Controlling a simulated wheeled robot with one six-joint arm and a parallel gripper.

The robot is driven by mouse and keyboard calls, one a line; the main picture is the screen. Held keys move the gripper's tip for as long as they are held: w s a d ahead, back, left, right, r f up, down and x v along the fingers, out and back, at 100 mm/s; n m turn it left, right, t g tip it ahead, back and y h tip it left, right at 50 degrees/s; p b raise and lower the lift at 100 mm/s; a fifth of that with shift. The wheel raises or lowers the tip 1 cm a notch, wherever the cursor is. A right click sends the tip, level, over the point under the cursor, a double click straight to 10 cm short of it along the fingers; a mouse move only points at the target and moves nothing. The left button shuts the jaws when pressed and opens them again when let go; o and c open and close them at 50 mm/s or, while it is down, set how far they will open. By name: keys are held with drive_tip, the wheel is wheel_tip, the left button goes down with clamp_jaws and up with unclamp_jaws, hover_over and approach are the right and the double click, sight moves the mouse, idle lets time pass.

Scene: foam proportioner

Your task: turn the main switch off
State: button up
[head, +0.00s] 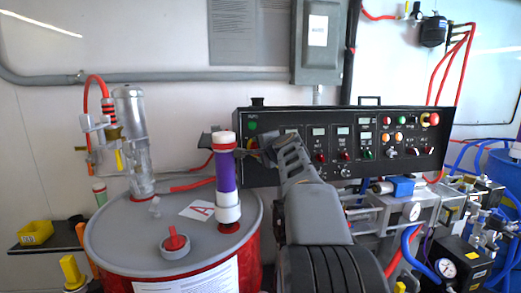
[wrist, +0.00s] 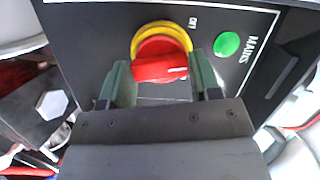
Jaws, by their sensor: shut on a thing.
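The main switch (wrist: 160,62) is a red rotary knob on a yellow ring, set in the black control panel in the wrist view. A white mark shows at the right end of its red grip bar. An OFF label is beside the ring, at its upper right. My gripper (wrist: 164,76) has its two green fingers on either side of the red knob, shut on it.
A green lamp (wrist: 227,44) marked MAINS sits close to the right finger. A purple and white cylinder (head: 225,175) stands on the grey-topped drum (head: 120,235), left of my arm. Valves and a gauge (head: 412,211) are below the panel at right.

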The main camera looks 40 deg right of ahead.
drive_tip(key=n, duration=0.2)
drive_tip(key=n+g, duration=0.1)
drive_tip(key=n, duration=0.2)
drive_tip(key=shift+r+g, duration=0.1)
drive_tip(key=shift+g, duration=0.2)
drive_tip(key=shift+n+h, duration=0.3)
drive_tip(key=shift+n, duration=0.2)
drive_tip(key=o, duration=0.9)
drive_tip(key=v, duration=1.3)
drive_tip(key=shift+s+a+r+b, duration=0.2)
drive_tip(key=shift+s+r+b, duration=0.05)
drive_tip(key=shift+s+b, duration=0.05)
